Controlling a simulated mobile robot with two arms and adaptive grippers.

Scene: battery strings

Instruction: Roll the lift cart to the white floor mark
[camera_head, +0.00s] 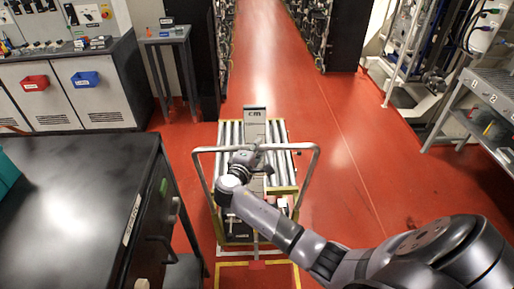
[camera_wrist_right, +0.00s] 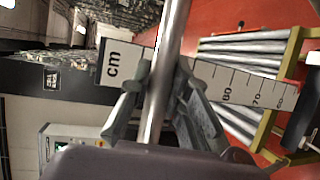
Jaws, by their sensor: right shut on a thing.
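The lift cart (camera_head: 282,133) stands on the red floor in the middle of the head view, with a bed of grey rollers and a yellow-edged frame. Its grey tubular push handle (camera_head: 304,147) faces me. My right gripper (camera_head: 258,151) is shut on the handle's crossbar. In the right wrist view the bar (camera_wrist_right: 166,60) runs between the fingers of my right gripper (camera_wrist_right: 155,95). A scale plate marked "cm" (camera_head: 254,118) rises from the cart and also shows in the wrist view (camera_wrist_right: 112,63). I cannot make out a distinct white floor mark. My left gripper is out of view.
A black-topped workbench (camera_head: 75,190) stands close on the cart's left. Yellow floor tape (camera_head: 228,265) lies at the cart's near end. Dark racks (camera_head: 343,40) flank an open red aisle (camera_head: 270,60) ahead. A metal shelf (camera_head: 490,95) stands at the right.

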